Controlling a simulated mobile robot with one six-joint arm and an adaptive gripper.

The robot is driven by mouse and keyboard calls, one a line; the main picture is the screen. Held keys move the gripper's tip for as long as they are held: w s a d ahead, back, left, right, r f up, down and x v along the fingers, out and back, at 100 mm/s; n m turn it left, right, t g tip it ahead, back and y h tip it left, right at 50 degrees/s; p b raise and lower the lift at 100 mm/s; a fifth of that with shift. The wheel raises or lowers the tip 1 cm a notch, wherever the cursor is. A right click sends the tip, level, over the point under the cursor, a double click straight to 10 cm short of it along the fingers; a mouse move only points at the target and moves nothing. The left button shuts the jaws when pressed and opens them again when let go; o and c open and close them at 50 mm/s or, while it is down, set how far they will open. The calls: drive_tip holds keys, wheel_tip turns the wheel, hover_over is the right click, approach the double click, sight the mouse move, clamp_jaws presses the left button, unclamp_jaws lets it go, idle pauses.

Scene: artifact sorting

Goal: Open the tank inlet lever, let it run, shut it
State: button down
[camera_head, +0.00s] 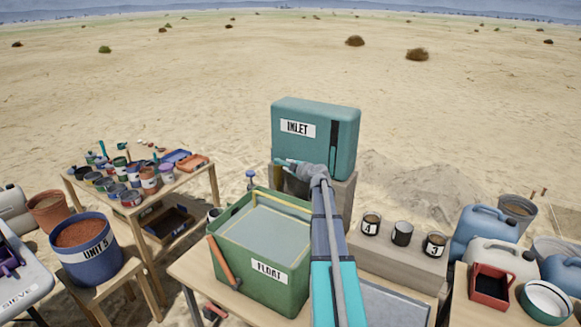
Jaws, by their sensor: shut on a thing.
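The teal tank (335,150) labelled INLET stands on a block behind the work table. My gripper (287,164) is at the lower front of the tank, below the label. It is shut on the inlet lever, which is mostly hidden behind my fingers, so its angle cannot be told. The green tub (262,283) labelled FLOAT stands in front of and below the tank. Its inside shows a pale grey, flat surface like water. No stream from the tank can be made out.
An orange-handled tool (222,262) leans on the tub's left side. Several small cans (402,233) stand on a block at right. A blue UNIT 5 bucket (88,255) and a table of pots (190,178) are at left. Jugs (483,230) and a red container (490,287) crowd the right.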

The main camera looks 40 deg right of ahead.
drive_tip(key=shift+s+d, duration=0.1)
drive_tip(key=shift+d, duration=0.2)
drive_tip(key=c, duration=0.7)
unclamp_jaws()
drive_tip(key=shift+o, duration=0.6)
drive_tip(key=shift+a, duration=0.15)
drive_tip(key=shift+c, duration=0.2)
